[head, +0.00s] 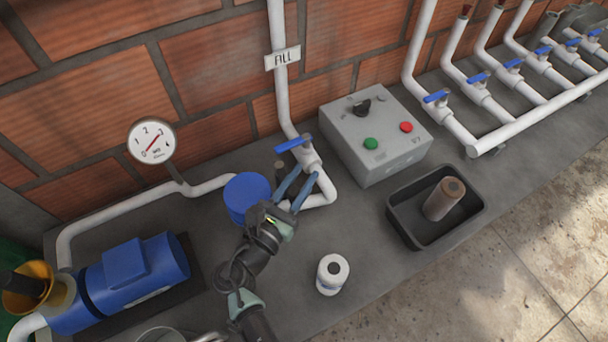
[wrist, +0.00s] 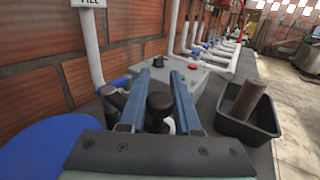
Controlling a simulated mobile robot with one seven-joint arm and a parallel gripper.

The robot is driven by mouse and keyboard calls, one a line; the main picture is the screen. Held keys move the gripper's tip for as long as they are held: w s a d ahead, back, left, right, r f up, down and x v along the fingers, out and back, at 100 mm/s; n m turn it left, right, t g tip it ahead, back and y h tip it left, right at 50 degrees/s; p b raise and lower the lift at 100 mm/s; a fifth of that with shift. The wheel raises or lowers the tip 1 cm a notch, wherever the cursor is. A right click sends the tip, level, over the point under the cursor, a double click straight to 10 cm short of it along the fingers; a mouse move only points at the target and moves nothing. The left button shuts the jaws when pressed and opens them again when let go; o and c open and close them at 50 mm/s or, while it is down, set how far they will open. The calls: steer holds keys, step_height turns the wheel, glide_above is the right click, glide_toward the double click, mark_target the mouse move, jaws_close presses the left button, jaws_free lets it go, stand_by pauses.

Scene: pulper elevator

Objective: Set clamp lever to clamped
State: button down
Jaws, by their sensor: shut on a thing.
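The clamp lever shows as a dark round knob on a dark stem, beside the blue filter housing (head: 248,195). In the head view its knob (head: 281,164) stands just behind my gripper's left finger. In the wrist view the knob (wrist: 160,102) sits between the two blue fingers. My gripper (head: 305,173) reaches in from the front; its fingers (wrist: 161,74) are shut on the lever. The lever's lower part is hidden by the fingers and palm, so its exact angle is hard to tell.
A white pipe with a blue-handled valve (head: 294,145) stands right behind the fingers. A grey control box (head: 365,150) is to the right, with a black tray (head: 408,228) before it. A blue pump (head: 160,270) is at left.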

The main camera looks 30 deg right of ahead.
steer(key=m+g+h+b, duration=0.1)
steer(key=a+m+g, duration=0.1)
steer(key=g, duration=0.1)
steer(key=shift+a+f+m+g+h+b, duration=0.1)
steer(key=shift+a+m+g+h+b, duration=0.2)
steer(key=shift+h+b, duration=0.1)
steer(key=shift+s+a+m+g, duration=0.1)
steer(key=shift+a+m+g, duration=0.2)
steer(key=shift+g, duration=0.1)
steer(key=c, duration=0.6)
jaws_free()
steer(key=shift+d, duration=0.1)
steer(key=b+v, duration=0.2)
steer(key=v, duration=1.1)
steer(key=shift+b, duration=0.3)
